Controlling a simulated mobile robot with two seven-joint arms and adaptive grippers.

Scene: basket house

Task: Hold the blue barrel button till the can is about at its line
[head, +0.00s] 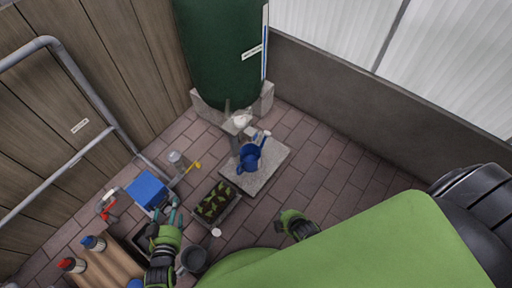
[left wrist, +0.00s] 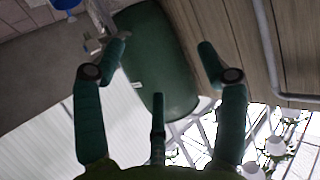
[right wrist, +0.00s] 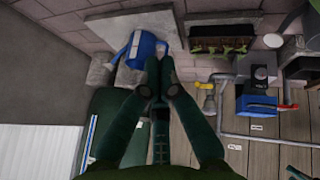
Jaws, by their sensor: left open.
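A blue watering can (head: 250,157) stands upright on a pale slab (head: 262,178) in front of the green barrel (head: 222,50). A grey post with a pale fitting (head: 241,119) stands between can and barrel. I cannot make out a blue button or the can's water level and line. My left gripper (head: 169,210) is open and empty beside the blue box (head: 147,189). The left wrist view shows its spread fingers, with the barrel (left wrist: 155,60) beyond. My right gripper (head: 287,215) is low, apart from the can; its fingertips meet in the right wrist view (right wrist: 158,62).
A tray of seedlings (head: 214,202) lies left of the slab. A wooden bench (head: 110,265) with red- and blue-capped bottles is at lower left. A grey pipe (head: 75,75) runs along the wooden wall. Paving right of the slab is clear.

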